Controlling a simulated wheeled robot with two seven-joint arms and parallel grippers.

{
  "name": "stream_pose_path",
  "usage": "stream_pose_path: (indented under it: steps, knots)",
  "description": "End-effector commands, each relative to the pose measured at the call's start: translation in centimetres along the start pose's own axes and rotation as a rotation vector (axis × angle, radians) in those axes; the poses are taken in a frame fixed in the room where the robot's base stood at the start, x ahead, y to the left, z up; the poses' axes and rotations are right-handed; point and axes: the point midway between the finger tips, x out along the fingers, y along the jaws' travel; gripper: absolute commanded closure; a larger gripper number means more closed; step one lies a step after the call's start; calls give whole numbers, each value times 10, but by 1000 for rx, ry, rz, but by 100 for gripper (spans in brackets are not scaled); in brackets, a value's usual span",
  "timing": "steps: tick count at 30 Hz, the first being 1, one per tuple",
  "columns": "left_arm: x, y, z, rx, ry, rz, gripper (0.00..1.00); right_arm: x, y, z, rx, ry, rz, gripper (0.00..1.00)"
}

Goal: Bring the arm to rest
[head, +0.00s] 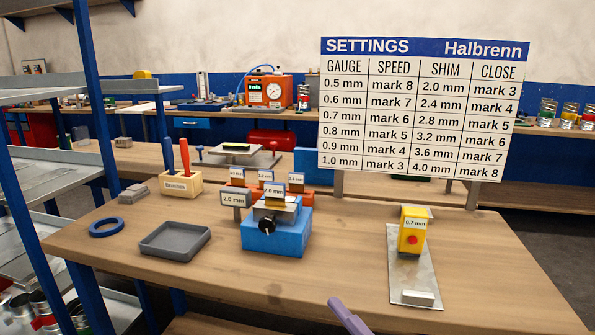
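A slim lavender part (345,315) pokes in at the bottom edge, a little right of the middle, tilted up and to the left. It looks like the tip of my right arm or gripper; the rest is cut off. I cannot tell from it whether that gripper is open or shut. It is in front of the wooden bench, left of the metal plate with the yellow gauge block, and nothing is seen held by it. My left arm and gripper are not in view.
On the wooden bench (340,275) stand a blue device (278,237), a grey tray (175,246), a blue ring (106,227), a screwdriver holder (181,185) and a yellow block (411,236) labelled 0.7 mm on a metal plate (417,284). A settings board (422,110) stands behind. The front middle is clear.

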Motion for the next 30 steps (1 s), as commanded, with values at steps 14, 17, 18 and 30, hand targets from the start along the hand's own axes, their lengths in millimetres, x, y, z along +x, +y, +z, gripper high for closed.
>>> stream_pose_path:
  steps: [14, 17, 18, 30]
  knots:
    - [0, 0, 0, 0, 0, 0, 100, -245, -198, 98, 1024, -978, -192, 34]
    - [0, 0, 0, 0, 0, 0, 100, -276, -215, 94, 1111, -1079, -196, 34]
    - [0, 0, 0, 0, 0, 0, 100, -284, -219, 93, 1132, -1105, -198, 34]
    - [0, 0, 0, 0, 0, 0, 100, -295, -225, 91, 1162, -1142, -199, 34]
